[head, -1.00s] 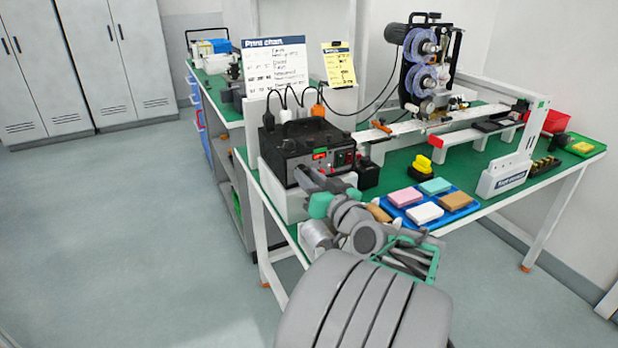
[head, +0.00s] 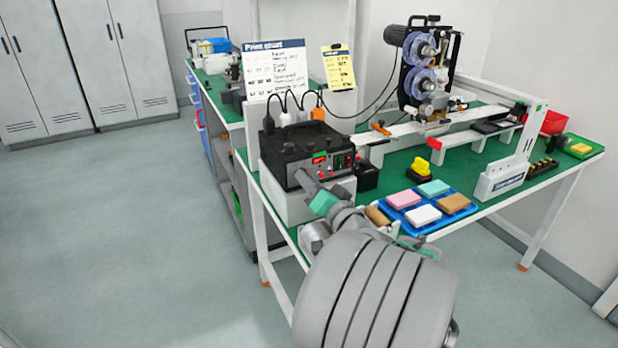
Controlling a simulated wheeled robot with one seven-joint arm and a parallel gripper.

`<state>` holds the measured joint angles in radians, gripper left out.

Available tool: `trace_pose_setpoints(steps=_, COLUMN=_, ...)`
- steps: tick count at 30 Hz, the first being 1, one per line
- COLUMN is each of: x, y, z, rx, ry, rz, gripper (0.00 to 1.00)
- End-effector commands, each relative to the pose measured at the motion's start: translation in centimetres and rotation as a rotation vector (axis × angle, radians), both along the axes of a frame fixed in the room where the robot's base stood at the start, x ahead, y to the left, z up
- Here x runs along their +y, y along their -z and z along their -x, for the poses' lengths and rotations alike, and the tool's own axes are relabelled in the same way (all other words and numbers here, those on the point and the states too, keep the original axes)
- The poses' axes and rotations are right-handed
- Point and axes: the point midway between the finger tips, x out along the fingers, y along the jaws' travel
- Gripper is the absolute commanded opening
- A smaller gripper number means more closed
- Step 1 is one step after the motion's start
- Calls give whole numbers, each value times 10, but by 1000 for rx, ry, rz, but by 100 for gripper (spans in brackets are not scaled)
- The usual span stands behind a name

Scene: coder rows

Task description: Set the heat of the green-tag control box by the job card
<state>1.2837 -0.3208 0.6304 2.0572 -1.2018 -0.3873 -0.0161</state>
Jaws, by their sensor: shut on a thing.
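The control box (head: 290,146) is black and stands on a pale block at the near left corner of the green bench. A green tag (head: 319,154) sits on its front above a small lit red display (head: 319,160), whose digits are too small to read. Red buttons or lamps show at the right of its front. My gripper (head: 305,180) is at the lower left of that front, shut on a small part there, probably a knob, which the fingers hide. The yellow job card (head: 338,68) stands upright behind the box; its writing is not legible.
A white print chart (head: 276,68) stands behind the box. Plugs with black cables (head: 288,103) rise behind it. A small black container (head: 366,177) is just right of it. A blue tray (head: 395,213) of coloured blocks lies close to my arm. A reel machine stands farther back.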

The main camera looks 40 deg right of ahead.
Motion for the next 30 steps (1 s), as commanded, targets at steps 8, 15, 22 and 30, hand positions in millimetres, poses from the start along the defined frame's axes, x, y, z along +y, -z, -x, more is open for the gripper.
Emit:
trace_pose_setpoints(steps=8, x=0, y=-2, z=0, rx=-69, ry=1, rz=-239, gripper=0)
trace_pose_setpoints(steps=15, x=0, y=-1, z=0, rx=-115, ry=1, rz=-395, gripper=0)
trace_pose_setpoints(steps=22, x=0, y=0, z=0, rx=-140, ry=1, rz=-479, gripper=0)
trace_pose_setpoints(steps=30, x=-1, y=1, z=0, rx=-149, ry=1, rz=-506, gripper=0)
